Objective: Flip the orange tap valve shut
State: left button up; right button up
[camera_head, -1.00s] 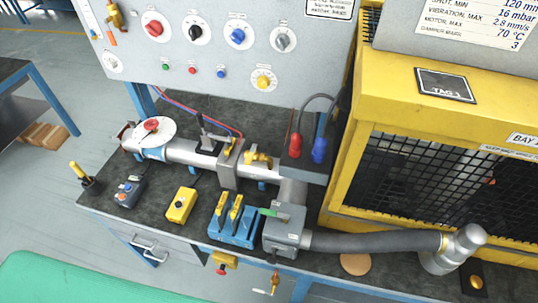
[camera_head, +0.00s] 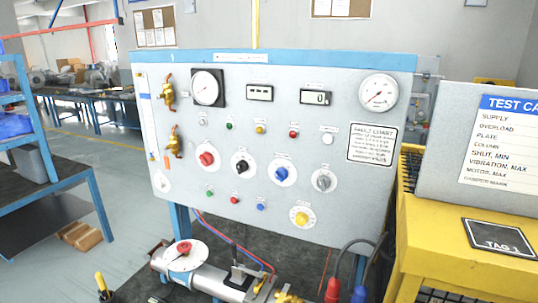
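Two brass tap fittings, an upper one (camera_head: 168,92) and a lower one (camera_head: 175,141), are mounted at the left edge of the grey control panel (camera_head: 245,135). A small orange piece (camera_head: 166,162) shows just below the lower fitting, beside a narrow vertical gauge strip (camera_head: 150,118). I cannot tell whether this orange piece is a tap lever or how it is set. More brass-yellow fittings (camera_head: 288,297) on the bench pipe are cut by the bottom edge. Neither of my grippers is in view.
The panel carries round gauges (camera_head: 379,93) and knobs in red (camera_head: 207,158), black, blue, grey and yellow (camera_head: 301,217). Below it, a pipe with a red-knobbed disc (camera_head: 184,254) lies on the dark bench. A yellow machine housing (camera_head: 455,250) stands at the right.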

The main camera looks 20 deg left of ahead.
aim_at(166, 157)
jog(key=u, duration=1.3)
